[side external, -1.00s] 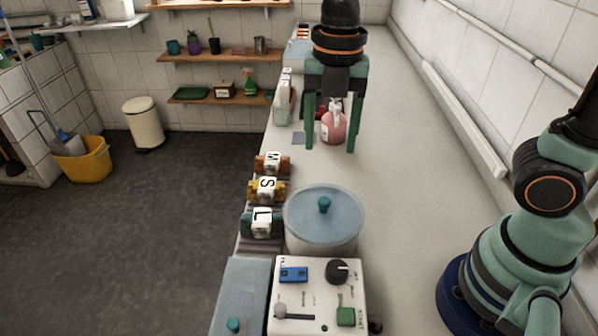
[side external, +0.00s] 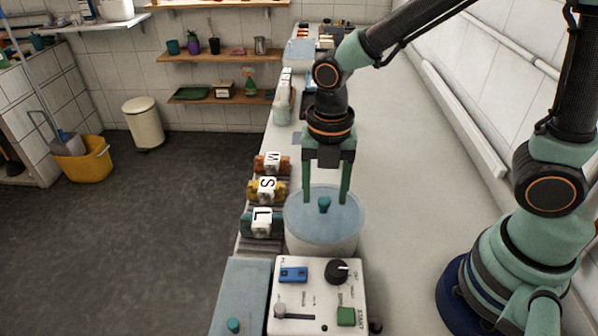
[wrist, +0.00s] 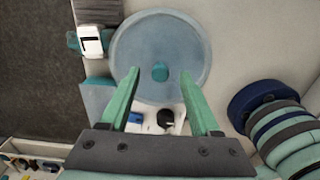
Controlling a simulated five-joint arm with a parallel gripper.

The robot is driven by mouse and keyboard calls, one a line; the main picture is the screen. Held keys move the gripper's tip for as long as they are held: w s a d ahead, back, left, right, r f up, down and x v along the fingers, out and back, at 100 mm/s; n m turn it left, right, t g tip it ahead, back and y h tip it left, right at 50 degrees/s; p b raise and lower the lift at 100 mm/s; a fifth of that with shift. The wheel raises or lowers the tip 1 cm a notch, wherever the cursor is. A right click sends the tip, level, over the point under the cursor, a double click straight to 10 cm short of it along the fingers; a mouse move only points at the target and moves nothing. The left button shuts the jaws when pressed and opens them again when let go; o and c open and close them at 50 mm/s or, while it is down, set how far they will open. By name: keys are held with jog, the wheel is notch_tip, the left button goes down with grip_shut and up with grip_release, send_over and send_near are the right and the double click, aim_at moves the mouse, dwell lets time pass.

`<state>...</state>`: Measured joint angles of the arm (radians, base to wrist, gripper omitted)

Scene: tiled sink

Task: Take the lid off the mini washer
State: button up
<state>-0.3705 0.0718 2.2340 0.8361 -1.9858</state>
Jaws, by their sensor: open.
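The mini washer is a round white tub (side external: 322,243) behind a white control panel (side external: 318,298) with a dark knob, a blue switch and a green button. A round pale blue lid (side external: 345,222) covers the tub, with a small teal knob (side external: 323,205) at its centre. My gripper (side external: 325,202) is open and points down above the lid, its two green fingers on either side of the knob in the side view. In the wrist view, the lid (wrist: 135,60) and its knob (wrist: 160,71) lie just ahead of the fingertips, between their lines. The fingers look empty.
Blocks marked M, S and L (side external: 262,222) stand left of the tub along the counter edge. A blue-grey panel (side external: 238,297) with a teal knob lies front left. Bottles (side external: 284,98) stand farther back. The counter (side external: 410,190) right of the tub is clear.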

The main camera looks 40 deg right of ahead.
jog(key=shift+f, duration=0.5)
grip_shut()
jog(key=shift+r, duration=0.2)
